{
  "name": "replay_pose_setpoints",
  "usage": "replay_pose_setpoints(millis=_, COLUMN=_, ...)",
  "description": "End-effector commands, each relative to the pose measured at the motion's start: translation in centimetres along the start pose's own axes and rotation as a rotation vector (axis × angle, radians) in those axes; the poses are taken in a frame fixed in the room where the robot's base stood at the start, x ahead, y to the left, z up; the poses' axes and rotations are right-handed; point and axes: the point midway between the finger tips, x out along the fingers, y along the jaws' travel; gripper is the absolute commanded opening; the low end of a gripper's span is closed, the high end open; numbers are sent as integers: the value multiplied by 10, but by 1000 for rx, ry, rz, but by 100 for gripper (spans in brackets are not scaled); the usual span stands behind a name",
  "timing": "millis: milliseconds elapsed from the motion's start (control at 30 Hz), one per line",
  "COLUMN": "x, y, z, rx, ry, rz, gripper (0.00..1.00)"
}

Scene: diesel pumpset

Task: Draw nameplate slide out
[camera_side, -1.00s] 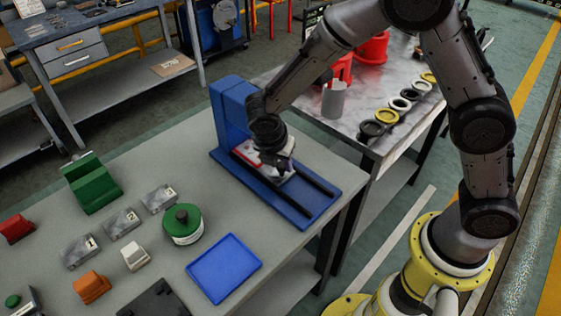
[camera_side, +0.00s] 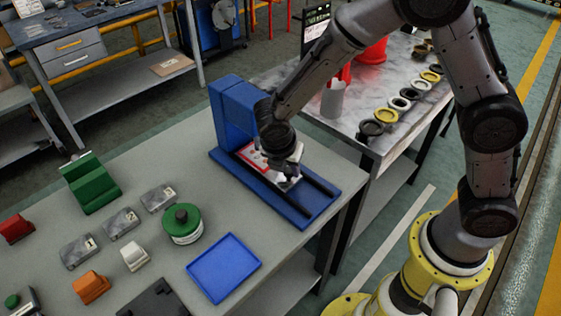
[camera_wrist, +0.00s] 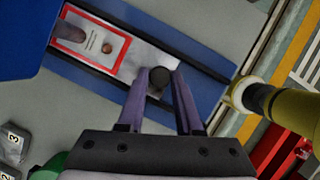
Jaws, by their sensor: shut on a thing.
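The blue fixture (camera_side: 232,110) stands at the table's right end, with an upright housing and a base with two dark rails (camera_side: 305,208). Between the rails lies the nameplate slide (camera_side: 293,184), a silvery plate. It carries a white nameplate with a red border (camera_side: 249,155), which also shows in the wrist view (camera_wrist: 90,46). A dark round knob (camera_wrist: 160,75) stands on the slide's bare end. My gripper (camera_wrist: 161,84) is shut on this knob, one finger on each side. In the side view, my gripper (camera_side: 289,177) partly hides the slide and the knob.
A blue tray (camera_side: 223,268), a green round container (camera_side: 182,225) and several numbered grey blocks (camera_side: 120,223) stand left of the fixture. A marbled table (camera_side: 350,140) with rings is behind. The rails' near right end is clear.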

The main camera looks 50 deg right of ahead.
Motion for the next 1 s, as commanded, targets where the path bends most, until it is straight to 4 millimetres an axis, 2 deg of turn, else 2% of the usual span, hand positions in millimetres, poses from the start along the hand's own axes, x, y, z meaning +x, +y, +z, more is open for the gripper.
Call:
replay_pose_setpoints(millis=200, x=-10, y=-47, z=-19, rx=-4, ry=1, rz=7, gripper=0)
replay_pose_setpoints(millis=333, x=-13, y=-68, z=-27, rx=-2, ry=1, rz=8, gripper=0)
replay_pose_setpoints(millis=500, x=-15, y=-80, z=-31, rx=1, ry=3, rz=8, gripper=0)
replay_pose_setpoints(millis=767, x=-14, y=-82, z=-32, rx=2, ry=2, rz=1, gripper=0)
replay_pose_setpoints(millis=800, x=-14, y=-83, z=-32, rx=2, ry=2, rz=0, gripper=36)
replay_pose_setpoints(millis=933, x=-13, y=-83, z=-32, rx=1, ry=1, rz=-1, gripper=59)
replay_pose_setpoints(millis=1000, x=-13, y=-83, z=-32, rx=0, ry=1, rz=0, gripper=63)
